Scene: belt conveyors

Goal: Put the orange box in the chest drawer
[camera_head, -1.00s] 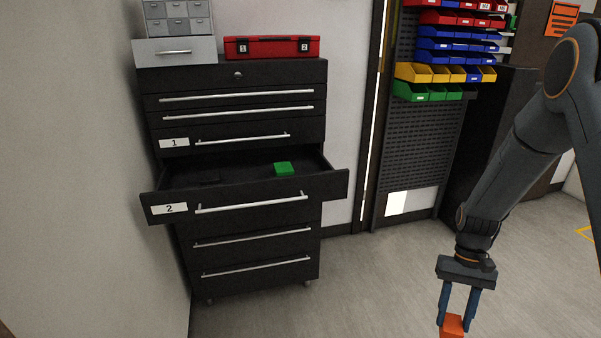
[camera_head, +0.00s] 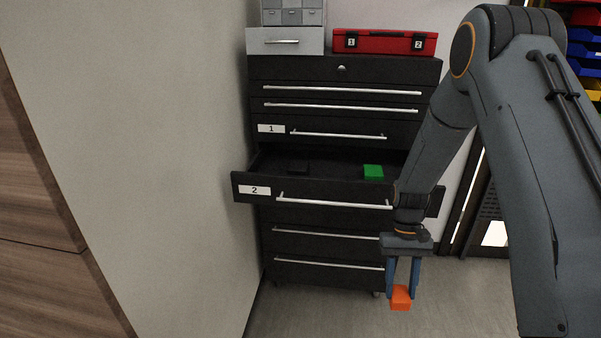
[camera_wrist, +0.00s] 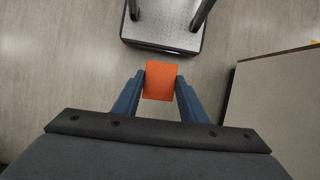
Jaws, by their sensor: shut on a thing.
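My gripper (camera_head: 402,290) is shut on the orange box (camera_head: 401,299) and holds it pointing down in front of the chest. In the wrist view the orange box (camera_wrist: 161,80) sits between the two blue fingers of my gripper (camera_wrist: 160,88). The black chest (camera_head: 345,68) has its drawer labelled 2 (camera_head: 320,192) pulled open. The box hangs lower than the open drawer's front.
A red case (camera_head: 385,43) and a grey small-drawer unit (camera_head: 285,40) stand on the chest. A plain wall (camera_head: 150,130) rises to the left, with a wooden panel (camera_head: 35,190) nearer. Coloured bins (camera_head: 585,45) hang at the right edge.

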